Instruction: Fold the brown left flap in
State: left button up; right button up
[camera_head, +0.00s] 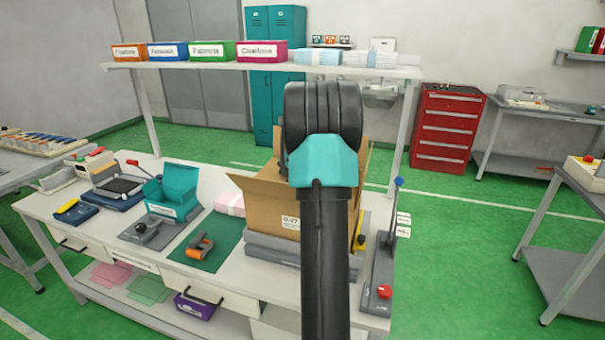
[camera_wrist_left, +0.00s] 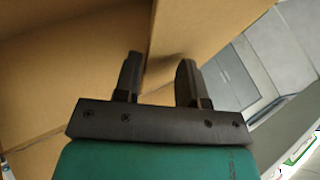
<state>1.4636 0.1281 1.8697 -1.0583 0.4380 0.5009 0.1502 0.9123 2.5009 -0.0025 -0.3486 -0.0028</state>
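An open brown cardboard box (camera_head: 265,205) with a white label stands on the bench, largely covered by my dark arm. Its left flap (camera_head: 245,184) sticks out to the left. In the left wrist view, brown cardboard panels (camera_wrist_left: 60,65) fill the left and top. My left gripper (camera_wrist_left: 158,78) is open, its two dark fingers apart. A cardboard edge runs down between the fingers. I cannot tell whether either finger touches it. The left gripper is hidden in the head view. My right gripper is in neither view.
The box rests on a grey base (camera_head: 268,247). A teal box (camera_head: 175,188), an orange-handled tool (camera_head: 200,246) on a green mat and pink packs (camera_head: 230,204) lie left. A lever stand (camera_head: 384,250) stands right. A shelf (camera_head: 200,65) spans behind.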

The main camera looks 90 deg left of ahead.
pick_arm(q)
jog(key=v, duration=1.7)
jog(key=shift+w, duration=0.15)
jog(key=shift+d+r, duration=0.1)
